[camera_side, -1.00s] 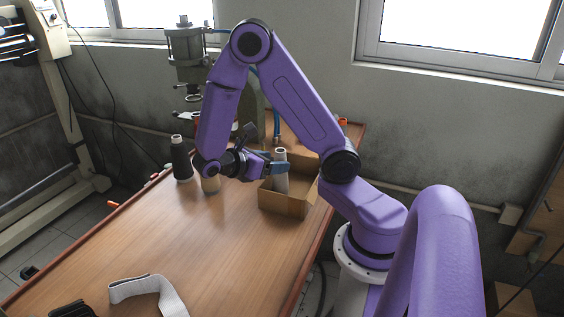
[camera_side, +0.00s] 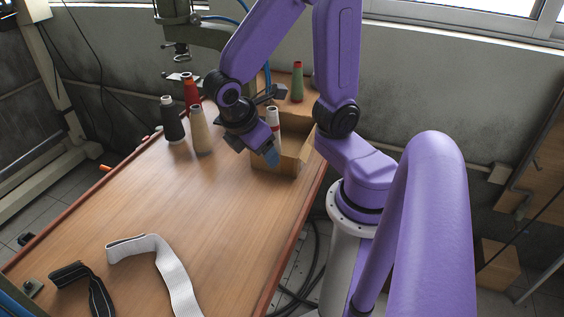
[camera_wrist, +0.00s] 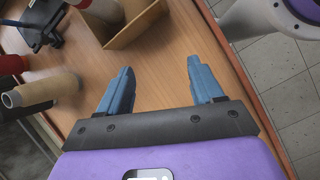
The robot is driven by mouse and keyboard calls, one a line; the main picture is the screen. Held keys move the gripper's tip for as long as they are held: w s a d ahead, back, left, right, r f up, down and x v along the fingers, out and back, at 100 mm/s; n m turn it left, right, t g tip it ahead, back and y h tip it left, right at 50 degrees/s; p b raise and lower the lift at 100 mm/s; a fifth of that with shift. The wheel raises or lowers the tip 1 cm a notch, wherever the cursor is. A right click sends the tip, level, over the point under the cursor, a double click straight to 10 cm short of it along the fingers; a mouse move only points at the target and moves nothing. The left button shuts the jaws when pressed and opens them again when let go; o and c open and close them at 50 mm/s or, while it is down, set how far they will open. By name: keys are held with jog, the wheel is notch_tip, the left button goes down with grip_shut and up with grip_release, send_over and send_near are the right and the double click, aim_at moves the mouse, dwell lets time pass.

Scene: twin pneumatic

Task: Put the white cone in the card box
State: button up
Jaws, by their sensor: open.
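The white cone (camera_side: 273,121) stands upright in the open card box (camera_side: 289,164), its top above the rim. My gripper (camera_side: 271,157) is in front of the box's near wall, tilted downward, and the side view overlaps its fingers with that wall. It is apart from the cone. In the wrist view my gripper's (camera_wrist: 159,66) two blue fingers are spread with only bare table between them. The box (camera_wrist: 143,24) shows at the top of that view, with part of a pale cone (camera_wrist: 103,12) inside it, cut off by the edge.
A beige cone (camera_side: 200,132), a black cone (camera_side: 172,122) and a red cone (camera_side: 191,92) stand left of my gripper. A green cone (camera_side: 297,84) stands behind the box. White webbing (camera_side: 165,270) and a black strap (camera_side: 85,285) lie at the front. The middle table (camera_side: 170,205) is clear.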

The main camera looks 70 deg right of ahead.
jog(key=s+a+r+t+y, duration=0.1)
jog(key=s+a+y, duration=0.4)
jog(key=s, duration=0.2)
jog(key=shift+s+a+r+y, duration=0.2)
jog(key=shift+s+r+y, duration=0.05)
jog(key=shift+r+y, duration=0.15)
